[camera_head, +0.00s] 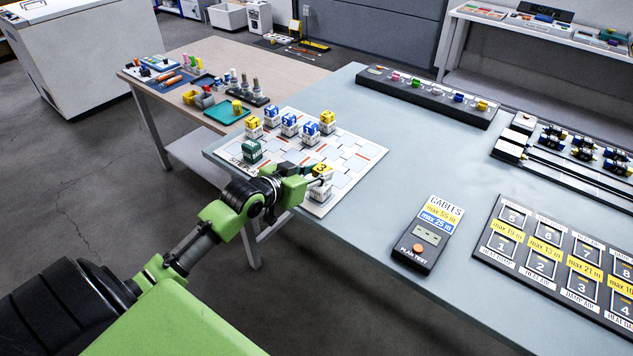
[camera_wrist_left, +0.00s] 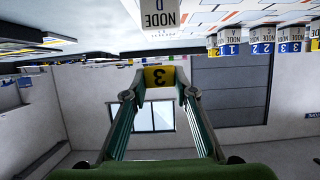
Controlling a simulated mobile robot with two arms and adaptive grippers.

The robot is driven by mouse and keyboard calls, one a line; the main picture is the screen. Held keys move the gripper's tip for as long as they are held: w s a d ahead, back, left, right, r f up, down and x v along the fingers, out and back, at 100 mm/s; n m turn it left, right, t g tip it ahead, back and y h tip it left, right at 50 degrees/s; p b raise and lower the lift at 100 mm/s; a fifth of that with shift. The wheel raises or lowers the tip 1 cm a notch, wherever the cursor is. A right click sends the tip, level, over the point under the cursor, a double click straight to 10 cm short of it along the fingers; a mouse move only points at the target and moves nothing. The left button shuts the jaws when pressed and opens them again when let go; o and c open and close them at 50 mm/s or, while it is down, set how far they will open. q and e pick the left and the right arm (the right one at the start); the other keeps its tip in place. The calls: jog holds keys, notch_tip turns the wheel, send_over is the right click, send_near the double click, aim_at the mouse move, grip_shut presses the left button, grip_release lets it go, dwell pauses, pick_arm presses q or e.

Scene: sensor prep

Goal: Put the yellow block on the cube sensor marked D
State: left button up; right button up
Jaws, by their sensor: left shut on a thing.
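The yellow block (camera_head: 321,169), marked 3, is between the fingertips of my left gripper (camera_head: 312,177), which is shut on it. The block also shows in the left wrist view (camera_wrist_left: 159,77), at the fingertips. The white cube sensor marked D (camera_head: 319,191) stands on the board's near right corner, just below the block in the head view. In the left wrist view the sensor (camera_wrist_left: 160,17) reads NODE D upside down, and a gap shows between it and the block. My right gripper is not in view.
The white board (camera_head: 345,163) carries several other cube sensors with blue or yellow tops (camera_head: 289,123) behind, and a green cube (camera_head: 252,150) at left. A dark tester (camera_head: 420,247) and a numbered panel (camera_head: 565,254) lie to the right. Bare table lies between.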

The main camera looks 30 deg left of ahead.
aim_at(316, 189)
pick_arm(q)
jog(key=shift+w+a+f, duration=0.2)
jog(key=shift+f, duration=0.05)
jog(key=shift+a+f, duration=0.1)
jog(key=shift+f, duration=1.65)
jog(key=o, duration=0.9)
jog(key=shift+o, duration=0.2)
